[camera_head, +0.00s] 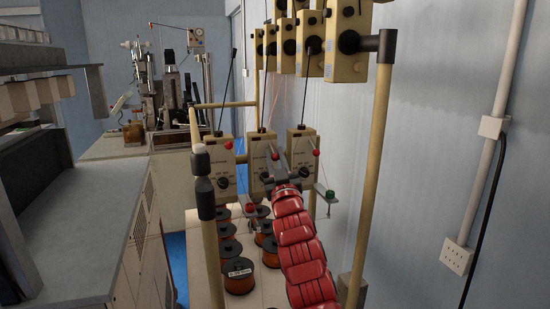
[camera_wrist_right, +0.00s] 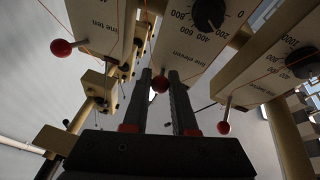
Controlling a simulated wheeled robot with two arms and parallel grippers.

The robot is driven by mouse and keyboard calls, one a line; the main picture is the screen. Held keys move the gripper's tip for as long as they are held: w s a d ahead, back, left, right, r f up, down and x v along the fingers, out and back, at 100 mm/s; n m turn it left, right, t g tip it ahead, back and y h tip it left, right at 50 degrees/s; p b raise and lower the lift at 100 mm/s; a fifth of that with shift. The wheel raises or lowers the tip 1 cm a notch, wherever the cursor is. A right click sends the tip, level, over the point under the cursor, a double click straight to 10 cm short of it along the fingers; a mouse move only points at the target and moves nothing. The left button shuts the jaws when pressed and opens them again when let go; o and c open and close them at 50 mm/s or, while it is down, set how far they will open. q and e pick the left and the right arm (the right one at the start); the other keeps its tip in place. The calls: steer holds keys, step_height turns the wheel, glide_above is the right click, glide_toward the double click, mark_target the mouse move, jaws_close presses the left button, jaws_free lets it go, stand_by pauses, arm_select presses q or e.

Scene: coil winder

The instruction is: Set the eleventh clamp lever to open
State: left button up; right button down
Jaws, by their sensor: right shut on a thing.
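In the head view the ball (camera_head: 275,156) shows at the front of the middle lower box (camera_head: 262,155). My right gripper (camera_head: 277,161) reaches it from the front on the red arm. In the wrist view its two dark fingers (camera_wrist_right: 160,86) are shut on the ball, one on each side. The lever's stem is mostly hidden. My left gripper is not in view.
Similar boxes stand on both sides, with red balls at left (camera_wrist_right: 61,47) and right (camera_wrist_right: 224,127). Copper wire spools (camera_head: 239,275) stand below. Thin wires run upward.

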steer(key=r+g+p, duration=0.1)
steer(key=p, duration=0.1)
steer(key=shift+s+d+r+p, duration=0.1)
steer(key=shift+r+p, duration=0.05)
steer(key=shift+p, duration=0.15)
steer(key=shift+s+r+g+p, duration=0.1)
steer(key=shift+r+g+p, duration=0.3)
steer(key=shift+g+p, duration=0.4)
steer(key=g, duration=0.2)
steer(key=shift+r+n+g+h, duration=0.3)
steer(key=shift+r+n+g, duration=0.05)
steer(key=shift+n+g, duration=0.05)
steer(key=shift+r+g, duration=0.45)
steer(key=shift+g, duration=0.25)
steer(key=shift+r+g+h, duration=0.35)
steer(key=shift+g+h, duration=0.05)
steer(key=shift+g, duration=0.5)
steer(key=shift+w+r+g+p, duration=0.1)
steer(key=shift+w+g+p, duration=0.1)
steer(key=shift+g+p, duration=0.25)
steer(key=shift+g, duration=0.25)
